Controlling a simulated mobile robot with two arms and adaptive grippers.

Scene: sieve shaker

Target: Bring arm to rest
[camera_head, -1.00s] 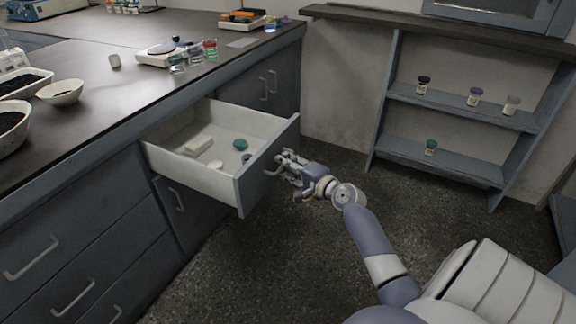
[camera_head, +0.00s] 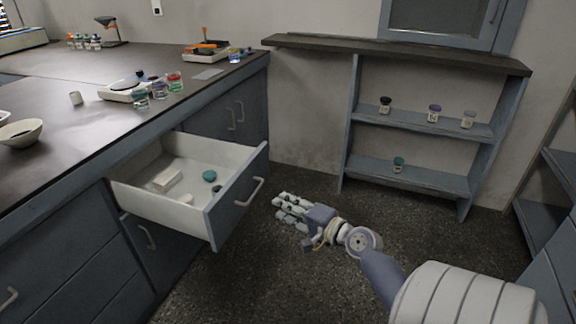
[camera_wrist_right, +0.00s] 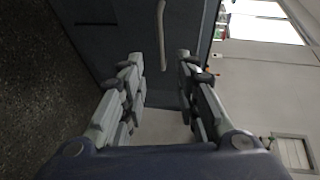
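My right gripper (camera_head: 286,211) is open and empty in the head view, to the right of the open drawer (camera_head: 166,214) and apart from its handle (camera_head: 249,192). In the right wrist view my right gripper (camera_wrist_right: 161,75) shows its two fingers spread, with nothing between them. Beyond the fingertips is a blue-grey front with a pale bar handle (camera_wrist_right: 162,35). The drawer stands pulled out and holds a white block (camera_head: 167,180), a teal lid (camera_head: 209,176) and a few other small items. My left gripper is not in view.
The dark counter (camera_head: 60,120) on the left carries a white scale (camera_head: 125,92), coloured jars (camera_head: 158,90) and a bowl (camera_head: 20,133). A shelf unit (camera_head: 425,126) with small bottles stands at the back right. The floor (camera_head: 290,270) around my right gripper is clear.

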